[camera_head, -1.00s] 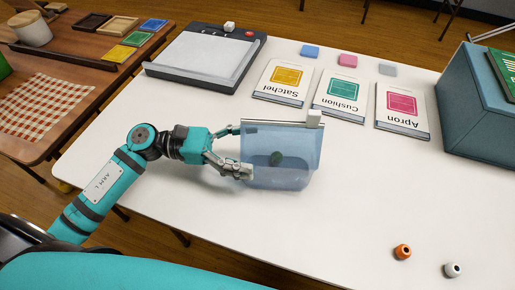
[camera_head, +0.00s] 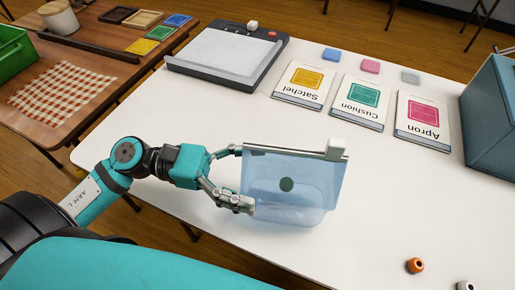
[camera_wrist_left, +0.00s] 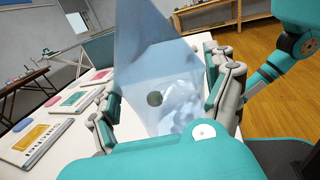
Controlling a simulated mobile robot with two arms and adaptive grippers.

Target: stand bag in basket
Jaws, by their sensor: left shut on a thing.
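A translucent pale-blue bag (camera_head: 310,175) has a bar along its top edge and a white block at the bar's right end. A dark green round spot shows on or in it. My left gripper (camera_head: 244,178) is shut on the bag's left side, over the white table. Whether the bag touches the table I cannot tell. In the left wrist view the bag (camera_wrist_left: 160,65) stands between the two fingers (camera_wrist_left: 165,95). A green open container (camera_head: 14,58), possibly the basket, is cut off at the left edge, on the wooden table. My right gripper is not in view.
The white table (camera_head: 210,115) holds Satchel (camera_head: 303,82), Cushion (camera_head: 361,101) and Apron (camera_head: 423,119) cards, a dark-framed board (camera_head: 228,55), a teal box (camera_head: 492,115) and small beads (camera_head: 414,265). A checked cloth (camera_head: 62,95) and white pot (camera_head: 58,17) are on the wooden table.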

